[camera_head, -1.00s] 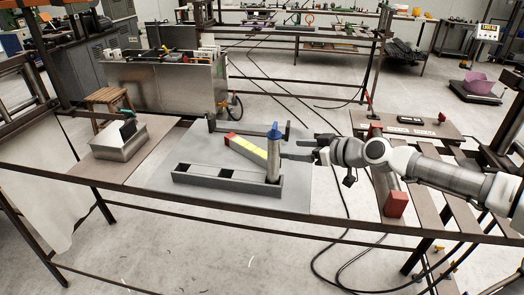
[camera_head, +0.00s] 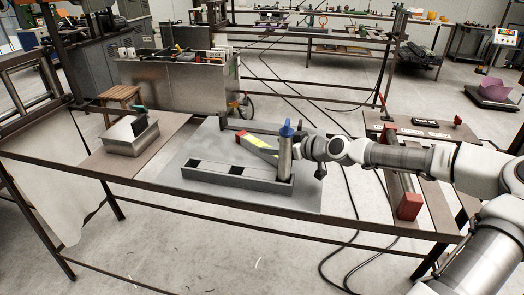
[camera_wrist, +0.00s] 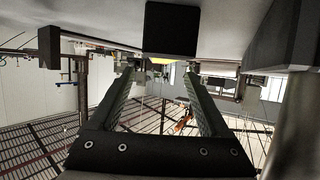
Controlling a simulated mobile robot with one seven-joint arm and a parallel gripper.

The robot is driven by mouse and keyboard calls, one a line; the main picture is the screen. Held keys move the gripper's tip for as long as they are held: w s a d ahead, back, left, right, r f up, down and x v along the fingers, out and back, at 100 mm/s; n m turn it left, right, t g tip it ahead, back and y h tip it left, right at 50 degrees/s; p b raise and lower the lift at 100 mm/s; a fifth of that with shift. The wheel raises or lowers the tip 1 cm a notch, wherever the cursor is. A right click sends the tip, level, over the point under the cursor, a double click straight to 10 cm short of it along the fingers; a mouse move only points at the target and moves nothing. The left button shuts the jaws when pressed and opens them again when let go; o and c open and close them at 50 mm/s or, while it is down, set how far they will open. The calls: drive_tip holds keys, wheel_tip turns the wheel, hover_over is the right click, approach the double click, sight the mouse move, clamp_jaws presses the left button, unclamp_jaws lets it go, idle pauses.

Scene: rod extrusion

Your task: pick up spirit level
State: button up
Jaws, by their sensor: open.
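The spirit level is most likely the yellow bar with a red end (camera_head: 257,143), lying at a slant on the grey mat behind the long slotted grey piece. Its near right end is hidden by a grey cylinder with a blue top (camera_head: 285,158), which stands upright. My gripper (camera_head: 299,145) is at mat height just behind and right of this cylinder, its fingertips partly hidden. In the wrist view my gripper (camera_wrist: 161,78) is open, with nothing between its fingers. A small yellow patch, perhaps the level (camera_wrist: 158,66), shows beyond the fingertips.
The slotted grey piece (camera_head: 235,184) lies along the mat's front. A dark bar (camera_head: 250,124) lies at the back. A grey box (camera_head: 130,141) stands on a board at left. A red-ended piece (camera_head: 409,207) lies at right. The mat's left part (camera_head: 180,160) is clear.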

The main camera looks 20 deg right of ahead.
sight(265, 145)
drive_tip(key=shift+b+x, duration=0.35)
drive_tip(key=shift+x, duration=2.2)
drive_tip(key=shift+s+a+f, duration=0.1)
drive_tip(key=shift+s+f, duration=0.05)
clamp_jaws()
